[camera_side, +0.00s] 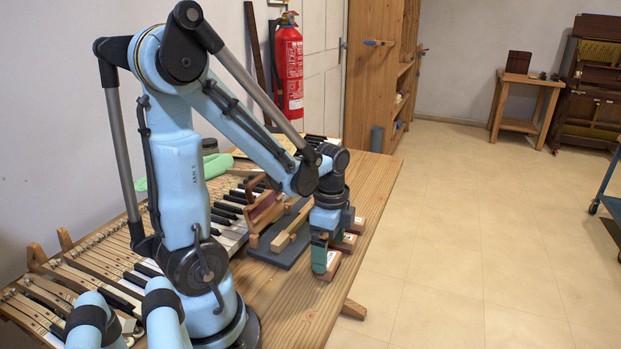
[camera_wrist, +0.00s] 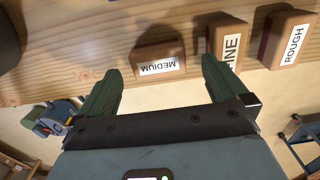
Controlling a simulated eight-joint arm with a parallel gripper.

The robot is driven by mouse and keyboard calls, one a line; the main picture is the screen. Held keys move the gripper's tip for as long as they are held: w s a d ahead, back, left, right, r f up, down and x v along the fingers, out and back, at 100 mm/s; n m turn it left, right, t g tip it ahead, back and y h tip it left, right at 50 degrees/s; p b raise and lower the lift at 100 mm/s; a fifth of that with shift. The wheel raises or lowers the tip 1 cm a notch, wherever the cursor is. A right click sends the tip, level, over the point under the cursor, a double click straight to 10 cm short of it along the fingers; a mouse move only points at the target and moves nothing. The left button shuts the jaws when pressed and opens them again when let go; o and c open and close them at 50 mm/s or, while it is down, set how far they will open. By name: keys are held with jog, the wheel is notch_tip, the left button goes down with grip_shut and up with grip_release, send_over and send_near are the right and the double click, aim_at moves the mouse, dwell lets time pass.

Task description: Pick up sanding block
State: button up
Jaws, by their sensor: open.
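Three brown sanding blocks with white labels stand in a row along the table edge. In the wrist view they are the MEDIUM block (camera_wrist: 158,50), the FINE block (camera_wrist: 225,40) and the ROUGH block (camera_wrist: 284,40). In the side view the nearest block (camera_side: 330,264) is by my gripper (camera_side: 319,258), and the others are behind it. My gripper's green fingers (camera_wrist: 160,82) are open and empty. The MEDIUM block lies just beyond the fingertips, between their lines. The right finger partly covers the FINE block.
A dark board (camera_side: 272,250) with wooden pieces lies left of the blocks. Piano keys (camera_side: 228,218) run along the table near the wall. The wooden table's edge (camera_side: 372,225) is close to the blocks, with open floor beyond. Bare tabletop lies in front.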

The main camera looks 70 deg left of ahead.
aim_at(329, 259)
jog(key=shift+d+f, duration=0.1)
jog(key=shift+f, duration=1.75)
jog(key=c, duration=1.1)
jog(key=shift+r, duration=0.1)
jog(key=shift+r, duration=0.8)
notch_tip(329, 259, up, 2)
jog(key=shift+s+r, duration=0.1)
jog(key=shift+r, duration=0.15)
jog(key=s+d+r, duration=0.1)
jog(key=d+r, duration=0.5)
jog(key=d, duration=0.5)
jog(key=shift+s+d+r, duration=0.3)
jog(key=shift+r, duration=0.05)
